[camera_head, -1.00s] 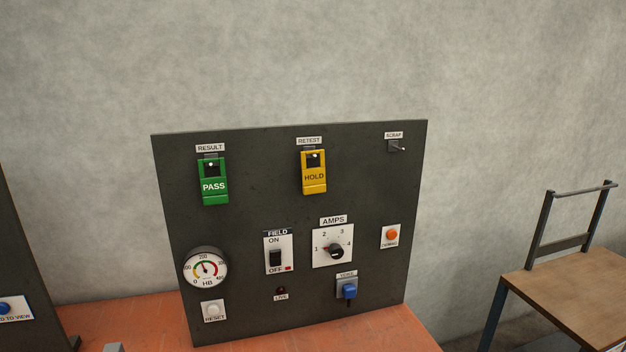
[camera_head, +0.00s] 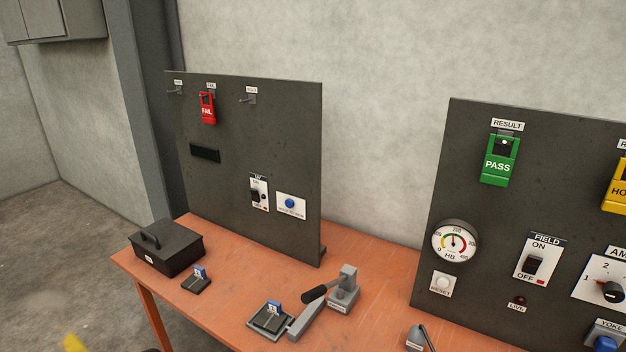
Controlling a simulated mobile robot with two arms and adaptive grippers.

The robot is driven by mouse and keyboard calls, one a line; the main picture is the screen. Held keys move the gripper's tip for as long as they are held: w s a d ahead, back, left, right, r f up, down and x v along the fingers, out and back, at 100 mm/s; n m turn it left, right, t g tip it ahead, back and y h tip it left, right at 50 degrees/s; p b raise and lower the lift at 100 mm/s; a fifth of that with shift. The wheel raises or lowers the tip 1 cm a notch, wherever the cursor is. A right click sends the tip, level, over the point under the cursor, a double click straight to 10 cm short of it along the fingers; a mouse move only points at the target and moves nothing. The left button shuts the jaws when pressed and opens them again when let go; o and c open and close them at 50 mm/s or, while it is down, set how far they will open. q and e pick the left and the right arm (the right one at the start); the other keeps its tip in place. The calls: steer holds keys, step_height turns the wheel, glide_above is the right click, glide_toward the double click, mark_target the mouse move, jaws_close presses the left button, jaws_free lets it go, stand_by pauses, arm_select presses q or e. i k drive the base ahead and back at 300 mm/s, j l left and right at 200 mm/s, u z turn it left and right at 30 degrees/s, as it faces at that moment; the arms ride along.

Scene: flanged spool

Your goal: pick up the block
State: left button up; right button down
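Neither of my grippers shows in the head view. No thing here is clearly marked as the block. A small dark flat piece with a blue-and-white tag (camera_head: 197,281) lies on the orange bench near the black box. A second, larger flat piece with a similar tag (camera_head: 269,318) lies nearer the front, beside a grey bar. I cannot tell whether either is the block. The tag lettering is too small to read.
A lidded black box (camera_head: 166,248) stands at the left end of the orange bench (camera_head: 231,258). A grey device with a black handle (camera_head: 341,290) stands mid-bench. Two dark upright panels (camera_head: 290,130) rise behind. A blurred yellow thing (camera_head: 74,342) shows at bottom left.

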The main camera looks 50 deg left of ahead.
mark_target(271, 319)
steer(key=u, duration=1.8)
steer(key=l, duration=0.25)
steer(key=i, duration=0.05)
